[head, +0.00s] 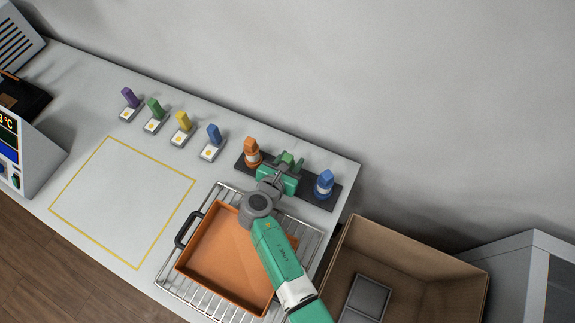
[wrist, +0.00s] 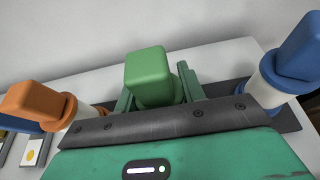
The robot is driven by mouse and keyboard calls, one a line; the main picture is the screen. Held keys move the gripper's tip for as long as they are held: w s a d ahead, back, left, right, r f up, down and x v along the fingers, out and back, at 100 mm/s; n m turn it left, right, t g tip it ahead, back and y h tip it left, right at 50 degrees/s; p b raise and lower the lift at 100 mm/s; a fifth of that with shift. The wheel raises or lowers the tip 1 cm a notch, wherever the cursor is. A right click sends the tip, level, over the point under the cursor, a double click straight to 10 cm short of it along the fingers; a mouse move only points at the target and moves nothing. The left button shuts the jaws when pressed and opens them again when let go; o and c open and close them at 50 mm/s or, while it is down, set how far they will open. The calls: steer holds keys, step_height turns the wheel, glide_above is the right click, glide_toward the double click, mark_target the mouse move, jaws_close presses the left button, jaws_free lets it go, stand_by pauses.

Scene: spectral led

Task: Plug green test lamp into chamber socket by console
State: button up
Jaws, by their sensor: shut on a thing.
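The green test lamp (wrist: 150,75) has a blocky green top. It stands between the orange and blue lamps at the dark holder strip (head: 323,200). My gripper (wrist: 157,88) is shut on the lamp, with one finger on each side of it. In the head view the lamp (head: 288,158) is partly covered by my gripper. Its lower end is hidden, so I cannot tell whether it is seated or lifted. A console with a lit display (head: 8,140) is at the left edge. I cannot make out a chamber socket.
The orange lamp (head: 252,152) and blue lamp (head: 325,184) stand close on either side. Several coloured blocks on white bases, including a purple one (head: 130,97), line the back. An orange tray (head: 207,225) sits on a wire rack. The yellow-outlined area (head: 122,200) is clear.

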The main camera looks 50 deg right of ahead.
step_height(320, 180, up, 10)
steer(key=p, duration=0.3)
steer(key=shift+p, duration=0.3)
stand_by(0.9)
steer(key=o, duration=0.4)
steer(key=shift+c, duration=0.2)
steer(key=c, duration=0.4)
steer(key=shift+o, duration=0.2)
